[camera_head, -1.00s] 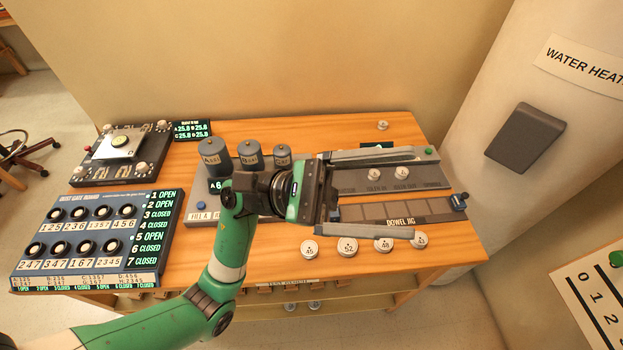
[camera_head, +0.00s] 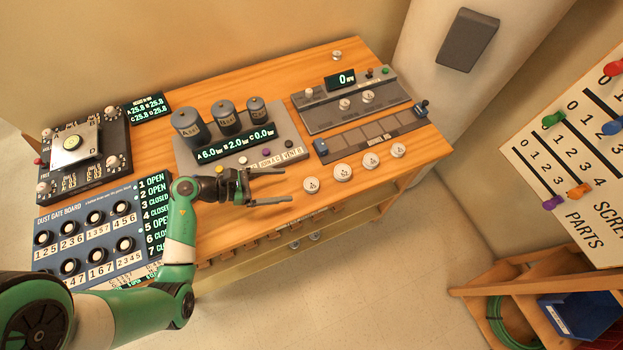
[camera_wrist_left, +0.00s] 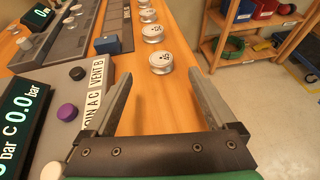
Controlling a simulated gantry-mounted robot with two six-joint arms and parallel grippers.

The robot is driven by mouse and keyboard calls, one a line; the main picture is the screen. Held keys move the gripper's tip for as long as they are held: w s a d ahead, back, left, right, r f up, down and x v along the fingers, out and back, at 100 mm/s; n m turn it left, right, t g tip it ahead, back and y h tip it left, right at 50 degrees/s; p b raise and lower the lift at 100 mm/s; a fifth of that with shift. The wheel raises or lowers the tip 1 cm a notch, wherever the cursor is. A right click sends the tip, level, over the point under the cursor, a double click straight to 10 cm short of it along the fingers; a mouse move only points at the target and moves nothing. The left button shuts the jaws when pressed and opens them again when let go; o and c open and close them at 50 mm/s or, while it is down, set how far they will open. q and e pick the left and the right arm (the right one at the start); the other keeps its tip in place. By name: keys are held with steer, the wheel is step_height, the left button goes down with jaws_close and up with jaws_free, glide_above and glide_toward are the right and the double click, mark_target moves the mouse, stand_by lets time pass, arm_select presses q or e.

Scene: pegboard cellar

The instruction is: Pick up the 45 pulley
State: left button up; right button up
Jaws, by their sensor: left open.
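Several small round white-topped pulleys stand in a row at the front of the wooden bench; the leftmost pulley (camera_head: 311,185) is closest to my left gripper (camera_head: 287,184). Their numbers are too small to read surely, so I cannot tell which is the 45 pulley. My left gripper is open and empty, low over the bench, its fingers pointing right toward that leftmost pulley. In the left wrist view this pulley (camera_wrist_left: 160,62) lies just ahead of the open fingertips, roughly between them, with other pulleys behind it. My right gripper is not in view.
The dowel jig (camera_head: 372,136) lies behind the pulleys. A grey panel with three cylinders (camera_head: 227,118) and buttons stands behind my gripper. The dust gate board (camera_head: 90,235) is at the left. The bench's front edge is close to the gripper.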

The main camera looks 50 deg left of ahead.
mark_target(309, 184)
arm_select(q)
steer(key=x, duration=0.3)
steer(key=shift+w+f, duration=0.1)
steer(key=shift+w, duration=0.1)
steer(key=shift+w+d+f+b, duration=0.2)
steer(key=shift+f+b, duration=0.05)
steer(key=shift+b, duration=0.2)
steer(key=b+x, duration=0.1)
steer(key=x, duration=0.3)
steer(key=shift+s+f, duration=0.1)
steer(key=shift+f, duration=0.05)
steer(key=shift+w+d, duration=0.15)
steer(key=shift+w, duration=0.1)
jaws_close()
